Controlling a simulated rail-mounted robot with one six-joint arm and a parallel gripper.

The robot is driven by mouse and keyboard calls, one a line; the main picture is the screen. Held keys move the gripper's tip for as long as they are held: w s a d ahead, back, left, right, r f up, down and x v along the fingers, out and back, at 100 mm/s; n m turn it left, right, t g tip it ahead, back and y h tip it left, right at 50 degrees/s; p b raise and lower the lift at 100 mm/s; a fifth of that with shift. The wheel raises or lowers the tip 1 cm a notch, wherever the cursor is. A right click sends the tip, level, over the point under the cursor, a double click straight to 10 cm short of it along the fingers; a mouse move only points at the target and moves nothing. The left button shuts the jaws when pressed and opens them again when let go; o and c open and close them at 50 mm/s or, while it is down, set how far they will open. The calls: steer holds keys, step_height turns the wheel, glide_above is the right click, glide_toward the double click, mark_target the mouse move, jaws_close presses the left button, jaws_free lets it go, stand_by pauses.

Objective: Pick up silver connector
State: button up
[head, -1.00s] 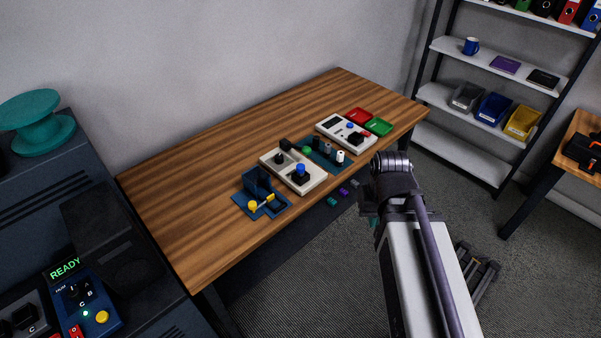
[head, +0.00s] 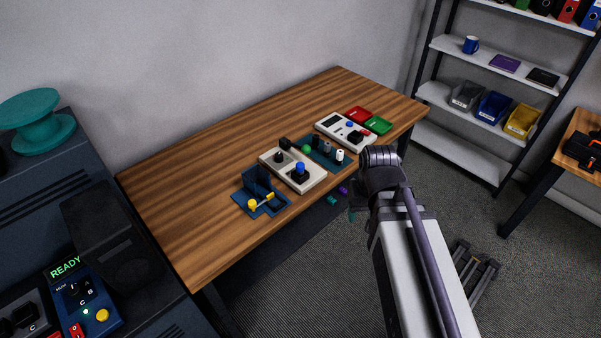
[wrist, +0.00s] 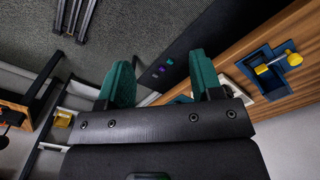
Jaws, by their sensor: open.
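I cannot make out a part that is clearly the silver connector. A blue-green plate (head: 345,164) on the wooden table carries small upright parts, among them a grey one (head: 327,148) and a white one (head: 339,156); which of them, if any, is the connector is too small to tell. My gripper (wrist: 161,68) is open, its two teal fingers wide apart with nothing between them. In the head view it is mostly hidden by my arm, beyond the table's front edge. The wrist view shows floor and table edge past the fingers.
On the wooden table (head: 190,215) stand a blue fixture with yellow knobs (head: 253,203), a pale box with a blue knob (head: 317,181), another pale box (head: 333,126), and red (head: 358,114) and green (head: 378,125) trays. Small purple and teal items lie below the table. The table's left part is clear.

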steer(key=w+a+m, duration=0.1)
steer(key=w+a, duration=0.4)
steer(key=w, duration=0.3)
steer(key=w+a, duration=0.5)
steer(key=w, duration=0.3)
steer(key=m, duration=0.9)
glide_above(300, 165)
step_height(300, 165, down, 6)
steer(key=b, duration=0.6)
steer(key=shift+w+a, duration=0.1)
steer(key=shift+w, duration=0.05)
steer(key=shift+r, duration=0.1)
step_height(300, 165, down, 5)
steer(key=b, duration=0.5)
steer(key=shift+r, duration=0.1)
steer(key=c, duration=1.1)
step_height(300, 165, up, 15)
steer(key=p, duration=1.5)
